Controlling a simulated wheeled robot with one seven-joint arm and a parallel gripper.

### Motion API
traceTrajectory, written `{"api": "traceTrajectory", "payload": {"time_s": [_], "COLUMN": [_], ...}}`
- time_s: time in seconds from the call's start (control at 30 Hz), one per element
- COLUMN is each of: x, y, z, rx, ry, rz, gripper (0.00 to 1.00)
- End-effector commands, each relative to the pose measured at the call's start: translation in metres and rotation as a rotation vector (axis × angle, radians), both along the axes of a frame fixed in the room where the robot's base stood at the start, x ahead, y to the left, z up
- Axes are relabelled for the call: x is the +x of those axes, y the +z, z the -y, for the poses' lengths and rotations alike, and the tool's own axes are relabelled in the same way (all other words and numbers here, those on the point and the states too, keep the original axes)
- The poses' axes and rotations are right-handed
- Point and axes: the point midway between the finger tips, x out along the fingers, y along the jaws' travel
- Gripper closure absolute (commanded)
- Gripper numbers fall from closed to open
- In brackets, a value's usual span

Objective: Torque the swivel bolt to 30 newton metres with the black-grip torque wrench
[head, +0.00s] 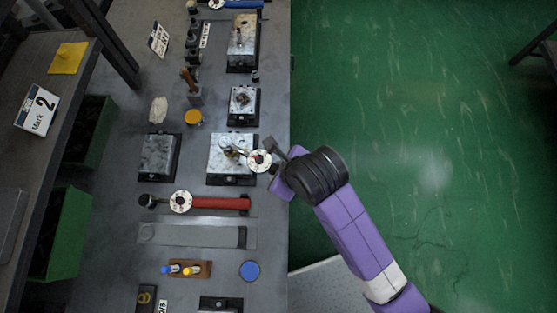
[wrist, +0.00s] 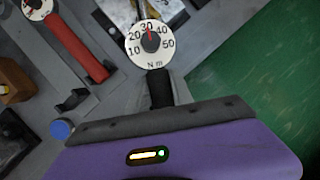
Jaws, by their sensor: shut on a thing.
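The black-grip torque wrench has a round white dial (head: 258,160) in the head view. My gripper (head: 276,165) is shut on its grip at the table's right edge. In the wrist view the dial (wrist: 150,44) reads 10 to 50 N m, and its red needle points up at about 30. The black grip (wrist: 160,88) runs into my gripper (wrist: 160,108), which hides the rest of it. The wrench head reaches left over a silver valve block (head: 217,168), where the swivel bolt seems to be. The wrench covers the bolt, so its exact seating cannot be told.
A red-grip wrench (head: 220,203) with its own dial lies below the block. A blue-grip wrench (head: 245,4) lies at the top. Other blocks (head: 243,106), a blue round lid (head: 249,271) and a small bottle holder (head: 188,269) stand nearby. Green floor (head: 430,120) is open at right.

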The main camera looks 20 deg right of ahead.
Motion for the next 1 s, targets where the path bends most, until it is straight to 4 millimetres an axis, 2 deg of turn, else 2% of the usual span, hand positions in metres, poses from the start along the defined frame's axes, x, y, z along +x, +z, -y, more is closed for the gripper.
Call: {"api": "traceTrajectory", "payload": {"time_s": [0.6,1.0], "x": [-0.012,-0.014], "y": [0.001,0.001], "z": [-0.017,-0.019], "rx": [0.002,0.002], "ry": [-0.139,-0.160], "rz": [0.002,0.003], "gripper": [1.00,1.00]}}
